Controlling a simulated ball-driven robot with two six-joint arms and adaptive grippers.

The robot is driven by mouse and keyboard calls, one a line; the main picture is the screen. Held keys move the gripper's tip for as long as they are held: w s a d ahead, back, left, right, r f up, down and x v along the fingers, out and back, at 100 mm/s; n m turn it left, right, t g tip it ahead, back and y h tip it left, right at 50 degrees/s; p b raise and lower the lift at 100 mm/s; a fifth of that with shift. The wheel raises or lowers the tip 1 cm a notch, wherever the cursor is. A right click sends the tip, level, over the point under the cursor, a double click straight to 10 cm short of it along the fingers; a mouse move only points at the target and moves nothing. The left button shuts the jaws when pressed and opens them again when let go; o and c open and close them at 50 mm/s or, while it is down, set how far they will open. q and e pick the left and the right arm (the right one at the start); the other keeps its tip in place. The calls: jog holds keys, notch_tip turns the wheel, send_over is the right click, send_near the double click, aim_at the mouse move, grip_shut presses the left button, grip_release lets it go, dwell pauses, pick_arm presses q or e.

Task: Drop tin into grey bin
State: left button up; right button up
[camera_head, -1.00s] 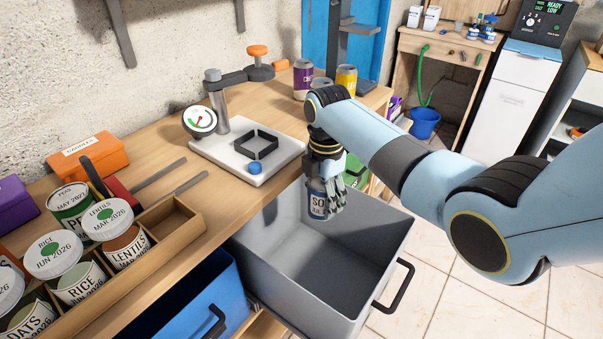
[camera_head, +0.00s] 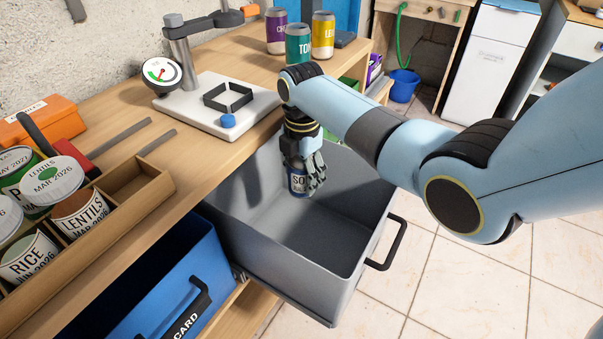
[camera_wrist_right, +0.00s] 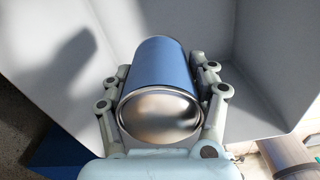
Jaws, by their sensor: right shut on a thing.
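A blue tin (camera_head: 297,181) with a pale label is held in my right gripper (camera_head: 304,172), inside the opening of the grey bin (camera_head: 285,270). In the right wrist view the tin (camera_wrist_right: 160,68) sits between the two fingers of my right gripper (camera_wrist_right: 162,95), its bare metal end toward the camera. Grey bin walls (camera_wrist_right: 258,60) surround it there. The bin is a pulled-out, open-topped box with a black handle, and its visible floor is empty. The tin's height above the floor is hard to tell. My left gripper is not in view.
A blue bin (camera_head: 165,285) stands left of the grey one. The bench holds a white press base (camera_head: 215,105) with a gauge, a wooden rack (camera_head: 125,190) of labelled tins, an orange box (camera_head: 45,122) and several cans (camera_head: 298,43). Tiled floor is clear at right.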

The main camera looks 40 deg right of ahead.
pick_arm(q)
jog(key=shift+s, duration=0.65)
pick_arm(e)
jog(key=o, duration=1.5)
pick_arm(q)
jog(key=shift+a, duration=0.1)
